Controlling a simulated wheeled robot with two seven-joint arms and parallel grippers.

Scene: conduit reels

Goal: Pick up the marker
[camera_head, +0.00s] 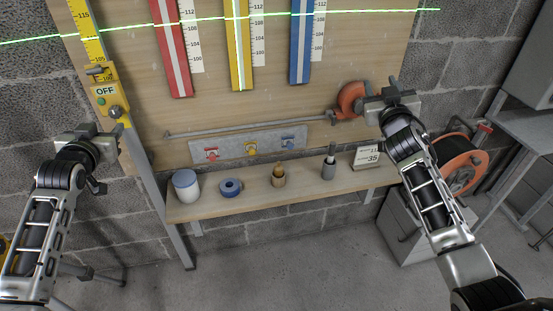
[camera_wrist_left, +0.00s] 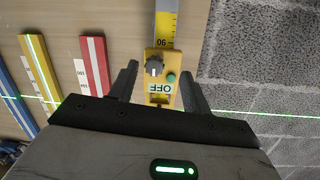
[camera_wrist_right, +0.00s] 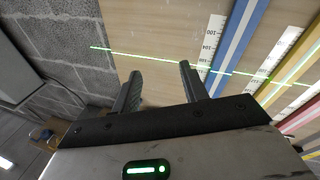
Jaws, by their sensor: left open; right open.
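What looks like the marker is a slim grey upright object (camera_head: 329,168) with a thin, paler top, near the right part of the wooden shelf (camera_head: 228,207); it is small in the head view. I cannot make it out in either wrist view. My left gripper (camera_head: 92,141) is open and empty, high at the left, well away from it. In the left wrist view, a yellow box marked OFF (camera_wrist_left: 160,84) shows between its fingers. My right gripper (camera_head: 388,95) is open and empty, above and right of the grey object, near an orange reel part (camera_head: 350,98).
The shelf also holds a white jar (camera_head: 187,190), a blue ring (camera_head: 231,187), a small tan cup (camera_head: 278,178) and a number card (camera_head: 368,157). A metal rod (camera_head: 245,127) runs along the board above. An orange reel (camera_head: 462,167) stands at the right.

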